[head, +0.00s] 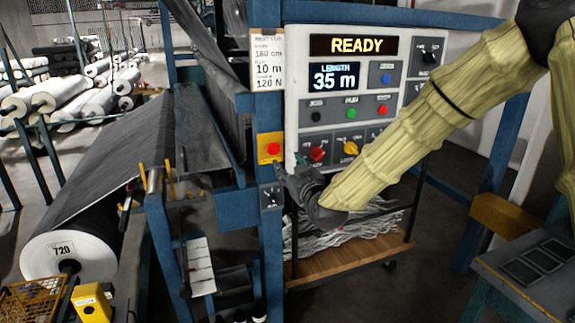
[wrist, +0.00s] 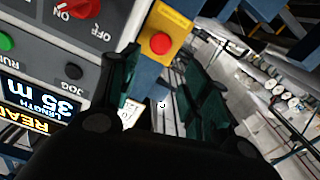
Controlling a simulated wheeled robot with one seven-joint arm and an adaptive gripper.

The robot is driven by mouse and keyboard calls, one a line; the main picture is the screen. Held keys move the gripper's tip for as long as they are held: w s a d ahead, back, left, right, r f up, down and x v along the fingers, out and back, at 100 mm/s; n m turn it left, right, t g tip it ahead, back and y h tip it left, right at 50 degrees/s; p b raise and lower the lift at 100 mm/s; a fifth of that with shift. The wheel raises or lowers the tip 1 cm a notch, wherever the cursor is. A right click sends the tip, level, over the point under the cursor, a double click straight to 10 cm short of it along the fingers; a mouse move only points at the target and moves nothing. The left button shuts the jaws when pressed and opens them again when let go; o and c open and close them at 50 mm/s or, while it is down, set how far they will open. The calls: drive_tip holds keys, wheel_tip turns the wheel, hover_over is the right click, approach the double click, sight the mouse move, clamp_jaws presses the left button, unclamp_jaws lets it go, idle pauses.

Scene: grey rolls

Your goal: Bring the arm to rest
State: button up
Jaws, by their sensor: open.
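My arm, in a pale yellow ribbed sleeve, reaches in from the upper right of the head view. My gripper (head: 284,172) is at its end, just below the lower left corner of the control panel (head: 295,110). It looks empty. In the wrist view my gripper (wrist: 160,75) shows its two dark green fingers spread apart with nothing between them. A red emergency button on a yellow box (head: 271,148) is just above and left of the gripper in the head view. The box also shows beyond the fingers in the wrist view (wrist: 172,20).
The panel display (head: 353,45) reads READY, and the length display (head: 334,77) reads 35 m. A red knob (head: 317,152) is close to the gripper. A blue machine post (head: 270,220) stands beside it. A grey fabric roll (head: 75,245) is at left. A wooden cart (head: 350,262) stands below.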

drive_tip(key=s+d+f+m+g+h, duration=0.1)
drive_tip(key=s+d+f+g, duration=0.15)
drive_tip(key=s+f, duration=0.75)
drive_tip(key=s+d+f+m+g+h, duration=0.1)
drive_tip(key=s+d+f+g, duration=0.15)
drive_tip(key=f, duration=1.35)
drive_tip(key=s+d+f+m+g+h, duration=0.15)
drive_tip(key=s+f+g, duration=0.25)
drive_tip(key=s+f, duration=0.55)
drive_tip(key=s+d+f+m+g, duration=0.1)
drive_tip(key=s+d+f, duration=0.3)
drive_tip(key=s, duration=0.6)
drive_tip(key=s+d+f+m+g+h, duration=0.1)
drive_tip(key=s+d+f+g, duration=0.2)
drive_tip(key=s+f, duration=0.5)
drive_tip(key=s+d+f+m+g+h, duration=0.1)
drive_tip(key=s+d+f+g, duration=0.3)
drive_tip(key=s, duration=0.9)
wheel_tip(320, 180, down, 3)
drive_tip(key=shift+s+d+r, duration=0.1)
drive_tip(key=shift+s+d, duration=0.2)
drive_tip(key=shift+s, duration=0.1)
drive_tip(key=shift+c, duration=1)
drive_tip(key=shift+w+a, duration=0.1)
drive_tip(key=shift+c, duration=0.3)
